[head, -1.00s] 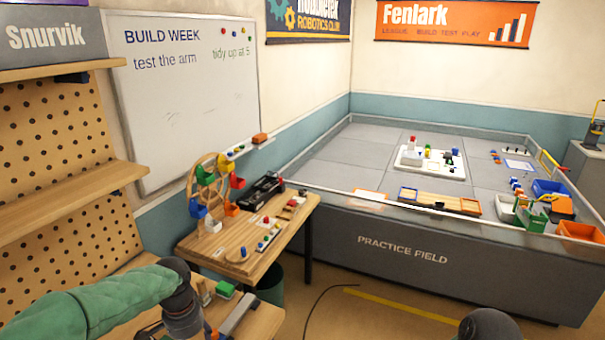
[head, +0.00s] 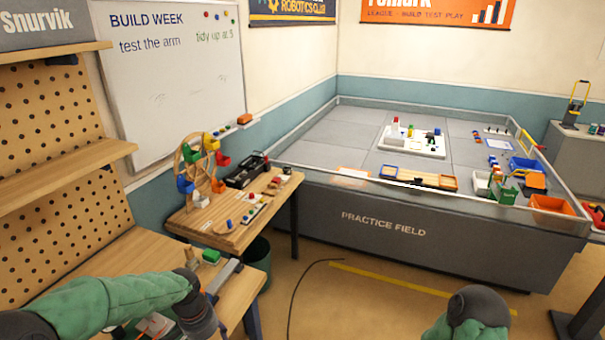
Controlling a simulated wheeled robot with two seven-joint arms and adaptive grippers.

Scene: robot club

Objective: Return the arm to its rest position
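My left arm (head: 110,303), in a green sleeve with a dark wrist, comes in from the lower left and reaches over the near wooden bench (head: 238,290). Its gripper fingers cannot be made out beyond the wrist at the bottom edge. My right arm (head: 475,318), green with a dark rounded joint, shows at the bottom right over the floor. Its gripper is outside the picture. A small green block (head: 211,257) and a grey bar-shaped thing (head: 224,274) lie on the bench beside my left wrist.
A small wooden table (head: 213,222) holds a colourful wheel (head: 201,165) and small parts. The walled practice field (head: 385,224) stands behind, with trays and bins on it. A pegboard shelf (head: 60,175) is at left. A black cable (head: 292,300) lies on open floor.

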